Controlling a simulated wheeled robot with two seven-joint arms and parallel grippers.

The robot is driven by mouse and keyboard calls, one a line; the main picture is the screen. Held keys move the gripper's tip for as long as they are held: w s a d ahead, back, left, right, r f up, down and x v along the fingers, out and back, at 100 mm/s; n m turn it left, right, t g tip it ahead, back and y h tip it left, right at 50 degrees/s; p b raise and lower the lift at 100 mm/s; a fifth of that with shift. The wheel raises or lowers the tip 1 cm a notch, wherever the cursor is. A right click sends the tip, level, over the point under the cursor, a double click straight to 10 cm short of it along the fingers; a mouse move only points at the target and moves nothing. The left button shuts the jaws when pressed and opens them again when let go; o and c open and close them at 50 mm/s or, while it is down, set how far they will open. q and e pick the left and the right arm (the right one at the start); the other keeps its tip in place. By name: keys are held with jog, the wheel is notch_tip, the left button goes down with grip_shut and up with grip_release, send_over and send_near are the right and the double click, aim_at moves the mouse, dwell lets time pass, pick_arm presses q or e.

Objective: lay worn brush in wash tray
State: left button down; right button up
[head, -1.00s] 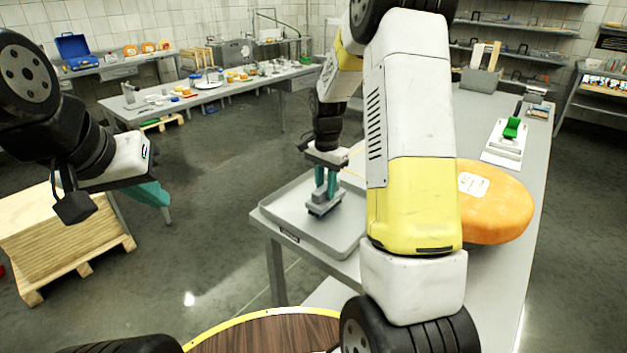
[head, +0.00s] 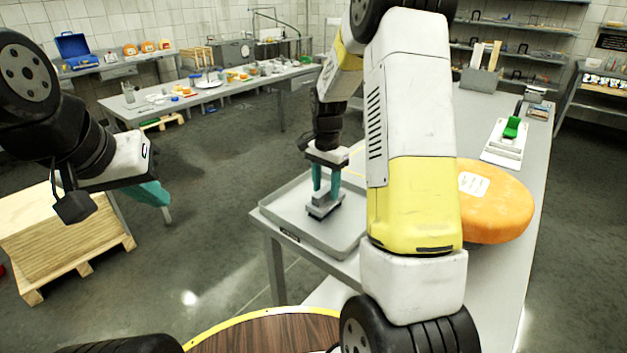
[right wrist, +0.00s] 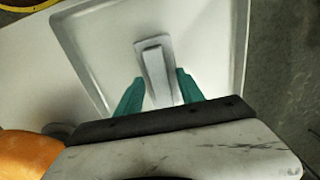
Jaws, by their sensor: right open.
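The worn brush (head: 322,209), a grey block with a dark underside, is in the shallow grey wash tray (head: 279,214) at the near left of the table. It also shows in the right wrist view (right wrist: 155,62), over the tray floor (right wrist: 107,47). My right gripper (head: 326,191) is low over the tray, with its teal fingers open on either side of the brush's handle. The brush looks level and seems to rest on the tray floor. My left gripper (head: 152,193) hangs at the left, away from the table; its finger gap is not clear.
An orange cheese wheel (head: 500,208) lies right of the tray, partly behind my right arm. A white board with a green-handled item (head: 511,128) is farther back. A wooden pallet box (head: 60,240) stands on the floor at left.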

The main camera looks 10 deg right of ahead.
aim_at(326, 189)
notch_tip(326, 189, up, 11)
jog(key=s+a+r+n+t+y, duration=0.1)
jog(key=s+r+n+t, duration=0.15)
jog(key=s+r, duration=0.3)
jog(key=s+a+r+n+t, duration=0.1)
jog(key=s+a+r+n, duration=0.2)
jog(key=s, duration=0.4)
jog(key=s+a+n+t+y, duration=0.1)
jog(key=s+n, duration=0.4)
jog(key=s, duration=0.7)
jog(key=shift+s+a+r+t, duration=0.25)
jog(key=shift+r+t, duration=0.2)
jog(key=shift+t, duration=0.4)
jog(key=shift+s+d+n, duration=0.1)
jog(key=shift+n, duration=0.15)
